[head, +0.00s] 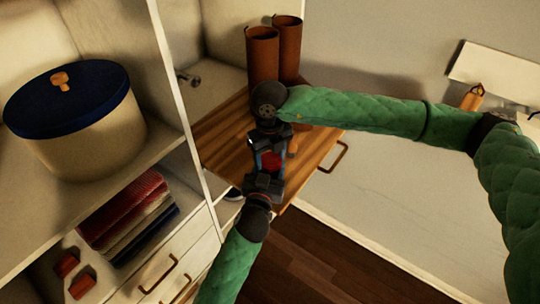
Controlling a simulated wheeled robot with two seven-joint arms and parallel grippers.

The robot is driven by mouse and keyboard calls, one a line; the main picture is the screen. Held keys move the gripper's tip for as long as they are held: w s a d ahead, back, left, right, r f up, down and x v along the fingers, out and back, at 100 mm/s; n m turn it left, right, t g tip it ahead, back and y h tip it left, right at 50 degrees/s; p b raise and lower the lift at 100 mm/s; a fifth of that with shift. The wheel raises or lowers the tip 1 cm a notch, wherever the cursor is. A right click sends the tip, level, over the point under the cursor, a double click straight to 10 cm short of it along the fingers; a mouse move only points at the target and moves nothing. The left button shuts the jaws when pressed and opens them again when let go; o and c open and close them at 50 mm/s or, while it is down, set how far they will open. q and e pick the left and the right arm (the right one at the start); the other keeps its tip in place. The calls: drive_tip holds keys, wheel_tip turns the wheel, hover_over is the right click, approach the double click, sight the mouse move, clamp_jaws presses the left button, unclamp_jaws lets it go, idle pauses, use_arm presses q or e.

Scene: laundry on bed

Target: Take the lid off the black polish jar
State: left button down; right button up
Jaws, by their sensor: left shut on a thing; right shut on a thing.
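A small jar (270,161), showing a red patch and dark edges, is held between my two grippers above the wooden top. My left gripper (265,178), its arm coming up from the bottom, is shut on the jar's lower part. My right gripper (268,140), its arm coming in from the right, is shut at the upper end of the jar, where the lid is. The fingers and wrists hide most of the jar and the lid, and I cannot tell whether the two are joined or apart.
Tall brown boots (263,55) stand on the wooden top (225,130) behind my grippers. A handle (334,158) is on its right side. On the left are shelves with a blue-lidded round box (90,135) and folded cloths (125,207). Dark floor (310,265) lies below.

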sight(270, 160)
use_arm(q)
drive_tip(key=shift+f, duration=0.1)
use_arm(e)
drive_tip(key=n, duration=0.9)
drive_tip(key=shift+n, duration=0.3)
drive_tip(key=shift+r, duration=1.15)
drive_tip(key=shift+r, duration=1.95)
use_arm(q)
drive_tip(key=c, duration=0.5)
unclamp_jaws()
use_arm(e)
drive_tip(key=shift+w, duration=0.1)
